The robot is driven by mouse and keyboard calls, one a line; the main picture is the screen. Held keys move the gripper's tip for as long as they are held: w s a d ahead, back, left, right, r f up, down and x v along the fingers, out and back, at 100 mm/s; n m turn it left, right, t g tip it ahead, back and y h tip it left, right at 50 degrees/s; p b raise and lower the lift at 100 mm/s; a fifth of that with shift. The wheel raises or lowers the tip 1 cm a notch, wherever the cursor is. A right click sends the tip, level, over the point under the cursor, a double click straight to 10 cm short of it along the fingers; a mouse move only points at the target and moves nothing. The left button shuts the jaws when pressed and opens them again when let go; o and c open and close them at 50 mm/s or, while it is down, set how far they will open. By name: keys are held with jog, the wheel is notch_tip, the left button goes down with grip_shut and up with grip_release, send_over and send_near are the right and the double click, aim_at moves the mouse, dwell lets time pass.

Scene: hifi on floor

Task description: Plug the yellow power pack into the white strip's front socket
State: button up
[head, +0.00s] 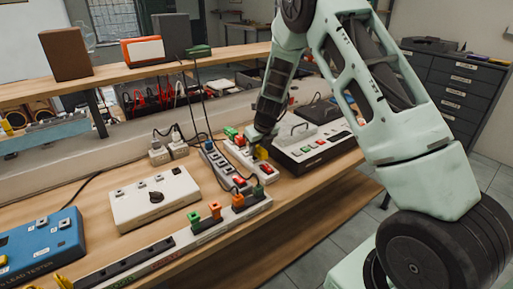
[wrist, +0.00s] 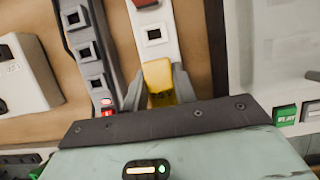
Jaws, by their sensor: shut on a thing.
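The yellow power pack (wrist: 159,78) is between my gripper's two fingers (wrist: 159,90) in the wrist view, and my gripper is shut on it. In the head view a small part of the yellow pack (head: 262,154) shows beside the fingers. The white strip (wrist: 165,50) runs up from the pack in the wrist view, with a dark square socket beyond it. In the head view the white strip (head: 245,160) lies on the bench under my gripper (head: 260,147). The pack overlaps the strip; its underside is hidden, so I cannot tell whether it is seated.
A grey strip (head: 217,163) lies close along the white strip's left side. A white box with a dark knob (head: 155,197) stands further left. A black-and-white device (head: 312,146) stands to the right. A long strip with coloured plugs (head: 190,236) lies along the front edge.

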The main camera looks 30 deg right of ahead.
jog(key=shift+f, duration=0.4)
dwell(0.3)
jog(key=shift+f+p, duration=0.2)
jog(key=shift+p, duration=0.2)
dwell(2.6)
jog(key=o, duration=1)
jog(key=shift+w+r+p+v, duration=0.25)
jog(key=shift+p+v, duration=1.2)
jog(key=shift+v, duration=2.4)
jog(key=shift+w+p+v, duration=0.45)
jog(key=shift+p+v, duration=0.95)
jog(key=shift+v, duration=2.45)
jog(key=shift+w+r+p+v, duration=0.25)
jog(key=shift+p+v, duration=1.2)
jog(key=shift+v, duration=2.35)
jog(key=shift+w+a+f, duration=0.1)
jog(key=shift+f, duration=0.05)
